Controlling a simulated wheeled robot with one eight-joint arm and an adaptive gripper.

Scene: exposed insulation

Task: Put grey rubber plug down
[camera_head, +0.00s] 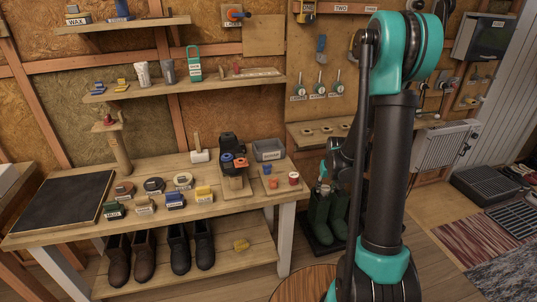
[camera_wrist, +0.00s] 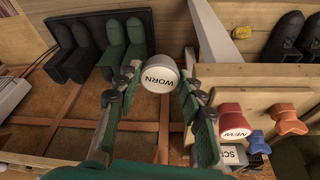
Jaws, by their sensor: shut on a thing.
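In the wrist view, the grey rubber plug (camera_wrist: 161,76) has a pale round top marked WORN. It sits between the fingertips of my gripper (camera_wrist: 158,84), which is shut on it. Behind the plug are the floor and the side of the bench, and it appears held in the air, clear of the bench top. In the head view, my gripper (camera_head: 324,181) is right of the workbench (camera_head: 232,196), partly hidden by my arm; the plug is too small there to make out clearly. A red plug marked NEW (camera_wrist: 233,120) stands on the bench near its edge.
Orange (camera_wrist: 289,119) and blue (camera_wrist: 257,141) pieces stand near the red plug. A grey bin (camera_head: 268,151) is at the bench's back right. A black mat (camera_head: 63,203) covers the bench's left end.

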